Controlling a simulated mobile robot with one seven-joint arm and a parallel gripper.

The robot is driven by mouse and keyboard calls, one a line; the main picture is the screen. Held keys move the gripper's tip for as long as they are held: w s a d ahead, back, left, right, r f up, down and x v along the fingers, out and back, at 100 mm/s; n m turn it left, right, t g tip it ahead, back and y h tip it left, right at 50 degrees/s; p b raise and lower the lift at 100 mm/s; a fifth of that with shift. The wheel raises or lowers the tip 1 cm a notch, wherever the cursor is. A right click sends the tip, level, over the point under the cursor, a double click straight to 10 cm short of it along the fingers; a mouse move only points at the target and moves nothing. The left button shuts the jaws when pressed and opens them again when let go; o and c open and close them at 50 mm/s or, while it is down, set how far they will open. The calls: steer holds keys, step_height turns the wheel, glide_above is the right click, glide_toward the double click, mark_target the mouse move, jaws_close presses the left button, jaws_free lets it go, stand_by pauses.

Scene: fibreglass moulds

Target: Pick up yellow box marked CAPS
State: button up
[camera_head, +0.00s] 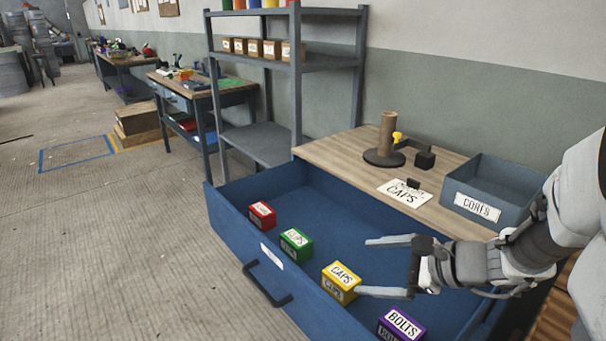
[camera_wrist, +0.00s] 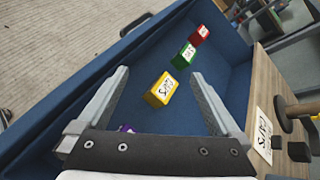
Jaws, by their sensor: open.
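The yellow box marked CAPS (camera_head: 341,283) sits in the open blue drawer, between the green box and the purple box. In the wrist view the yellow box (camera_wrist: 161,90) lies ahead of and between my two fingers, with its label readable upside down. My gripper (camera_head: 364,267) is open and empty above the drawer, to the right of the yellow box in the head view. In the head view the lower finger's tip is close to the box; whether it touches cannot be told. My gripper also frames the wrist view (camera_wrist: 160,85).
The drawer (camera_head: 235,215) also holds a red box (camera_head: 262,215), a green box (camera_head: 296,244) and a purple BOLTS box (camera_head: 401,325). The wooden top (camera_head: 345,150) carries a CAPS card (camera_head: 405,194), a post on a round base (camera_head: 387,140) and a blue CORES bin (camera_head: 510,185).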

steer(key=w+d+f+m+t+b, duration=0.3)
steer(key=d+f+m, duration=0.1)
steer(key=f+m, duration=0.55)
steer(key=b, duration=0.4)
glide_toward(332, 267)
steer(key=shift+n+h, duration=0.3)
steer(key=shift+n, duration=0.15)
steer(key=x, duration=0.4)
steer(key=shift+s+a+f, duration=0.25)
steer(key=shift+a+f, duration=0.05)
steer(key=shift+w+r+b+x, duration=0.2)
steer(key=shift+b+x, duration=0.25)
steer(key=shift+x, duration=1.15)
steer(key=shift+w+r+b+x, duration=0.15)
steer(key=shift+b+x, duration=0.25)
steer(key=shift+x, duration=1.15)
steer(key=c, duration=1.6)
